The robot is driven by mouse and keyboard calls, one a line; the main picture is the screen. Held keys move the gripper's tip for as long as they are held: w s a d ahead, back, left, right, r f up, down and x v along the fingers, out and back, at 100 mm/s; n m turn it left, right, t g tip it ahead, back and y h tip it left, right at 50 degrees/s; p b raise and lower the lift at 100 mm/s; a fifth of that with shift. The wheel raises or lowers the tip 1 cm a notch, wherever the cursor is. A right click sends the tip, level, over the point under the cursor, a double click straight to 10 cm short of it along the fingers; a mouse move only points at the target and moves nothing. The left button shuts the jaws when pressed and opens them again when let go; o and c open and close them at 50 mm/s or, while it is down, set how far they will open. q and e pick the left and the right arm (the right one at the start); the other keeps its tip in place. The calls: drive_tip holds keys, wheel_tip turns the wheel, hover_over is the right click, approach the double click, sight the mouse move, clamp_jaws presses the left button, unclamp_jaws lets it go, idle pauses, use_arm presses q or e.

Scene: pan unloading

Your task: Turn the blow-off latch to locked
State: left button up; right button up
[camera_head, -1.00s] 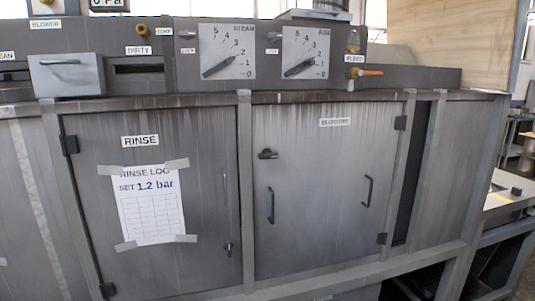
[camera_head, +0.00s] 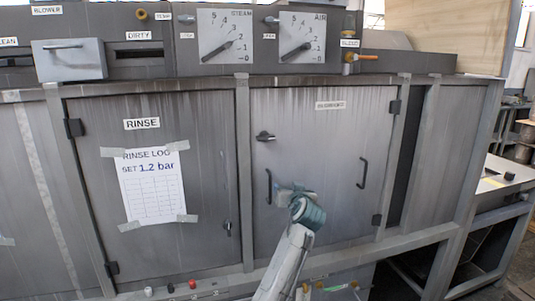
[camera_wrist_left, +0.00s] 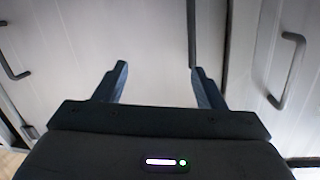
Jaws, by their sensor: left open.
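The blow-off door (camera_head: 325,165), under a blurred label (camera_head: 330,105), is closed. Its small black latch (camera_head: 265,136) sits at the door's upper left, with its short lever lying roughly sideways. My left gripper (camera_head: 284,188) is in front of this door, below and slightly right of the latch and apart from it. The wrist view shows the left gripper (camera_wrist_left: 160,82) open and empty, its two dark fingers spread before grey metal panels. I cannot make out the latch in that view. My right gripper is in neither view.
Black bar handles (camera_head: 268,187) and (camera_head: 362,173) stick out of the blow-off door, the left one close beside my gripper. The rinse door (camera_head: 205,130) with a taped paper log (camera_head: 152,188) is at left. Gauges (camera_head: 225,36) and an orange-handled valve (camera_head: 363,57) are above.

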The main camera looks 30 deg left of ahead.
sight(267, 139)
use_arm(q)
drive_tip(key=s+a+r+n+y, duration=0.1)
drive_tip(key=s+r+n+y, duration=0.15)
drive_tip(key=r, duration=0.45)
drive_tip(key=s+a+r+n+y, duration=0.1)
drive_tip(key=s+r+n, duration=0.15)
drive_tip(key=r, duration=0.45)
drive_tip(key=shift+m+h, duration=0.25)
drive_tip(key=shift+m, duration=0.25)
drive_tip(key=p+x, duration=0.4)
drive_tip(key=x, duration=0.5)
drive_tip(key=shift+w, duration=0.2)
drive_tip(key=shift+w+a+f+p, duration=0.1)
drive_tip(key=shift+w+a+p, duration=0.25)
drive_tip(key=shift+w+p, duration=0.1)
